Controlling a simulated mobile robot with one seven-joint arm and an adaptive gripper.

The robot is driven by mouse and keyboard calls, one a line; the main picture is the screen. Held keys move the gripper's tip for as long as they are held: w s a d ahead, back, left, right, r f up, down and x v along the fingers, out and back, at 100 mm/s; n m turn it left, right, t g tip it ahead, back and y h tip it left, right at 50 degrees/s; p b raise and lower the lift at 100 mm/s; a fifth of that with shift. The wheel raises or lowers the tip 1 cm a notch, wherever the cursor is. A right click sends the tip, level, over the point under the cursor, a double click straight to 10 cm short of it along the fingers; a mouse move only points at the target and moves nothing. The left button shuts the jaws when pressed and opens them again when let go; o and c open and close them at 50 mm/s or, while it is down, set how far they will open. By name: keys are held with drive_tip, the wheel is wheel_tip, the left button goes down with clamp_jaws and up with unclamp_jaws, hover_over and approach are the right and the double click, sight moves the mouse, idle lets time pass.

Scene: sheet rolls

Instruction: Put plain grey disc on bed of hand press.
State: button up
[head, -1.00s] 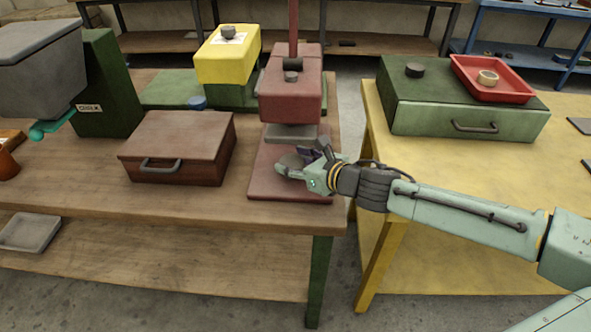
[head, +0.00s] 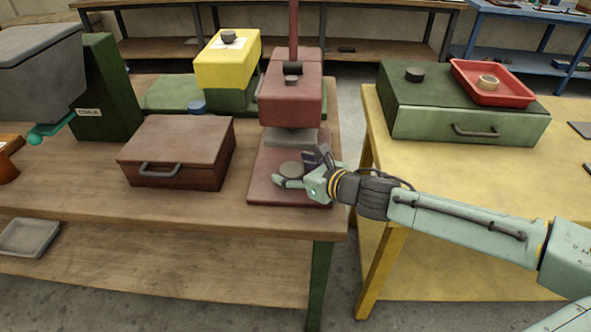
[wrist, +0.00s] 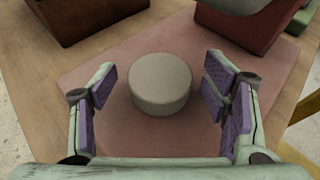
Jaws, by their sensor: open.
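The plain grey disc (head: 291,169) lies flat on the dark red bed (head: 262,188) of the hand press (head: 291,90). In the wrist view the disc (wrist: 160,84) sits on the bed (wrist: 195,48), between my spread fingers and a little beyond them, with gaps on both sides. My gripper (head: 303,170) is open and empty, low over the right front part of the bed. The press's grey upper plate (head: 290,136) is above and behind the disc, apart from it.
A brown drawer box (head: 177,150) stands left of the press on the wooden table (head: 100,190). A green drawer box (head: 440,105) with a red tray (head: 515,90) stands on the yellow table (head: 440,170) at right. Bare wood lies in front of the brown box.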

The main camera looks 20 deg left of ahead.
drive_tip(key=shift+r, duration=0.15)
drive_tip(key=shift+d+r+p, duration=0.15)
drive_tip(key=shift+d+p, duration=0.05)
drive_tip(key=shift+p, duration=0.1)
drive_tip(key=p+v, duration=0.2)
drive_tip(key=v, duration=0.9)
drive_tip(key=shift+s+d+p, duration=0.2)
drive_tip(key=shift+p, duration=0.1)
